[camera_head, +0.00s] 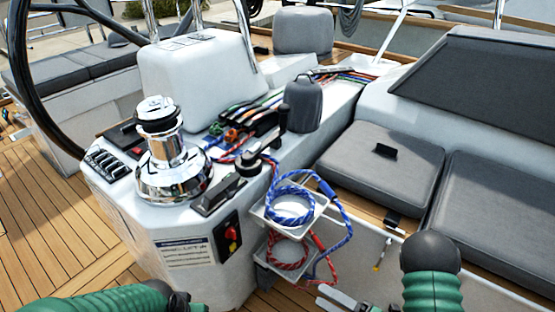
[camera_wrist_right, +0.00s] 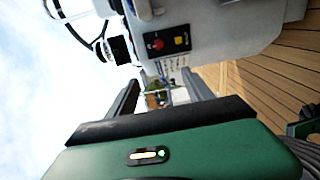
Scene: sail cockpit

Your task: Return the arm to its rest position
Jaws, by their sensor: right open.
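My right arm (camera_head: 432,285), green with a dark rounded joint, stands at the bottom right of the head view. My right gripper (camera_head: 342,300) shows low in that view, partly cut off by the bottom edge, below the rope trays. In the right wrist view its two dark fingers (camera_wrist_right: 160,95) are apart with nothing between them touching. My left arm (camera_head: 105,300), green with dark parts, lies along the bottom left edge of the head view. Its gripper is out of the frame.
A chrome winch (camera_head: 170,165) stands on the white console. A blue rope coil (camera_head: 292,207) lies in the upper tray and a red rope coil (camera_head: 288,250) in the lower one. Grey seat cushions (camera_head: 380,165) lie at right. Wooden deck (camera_head: 60,235) is open at left.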

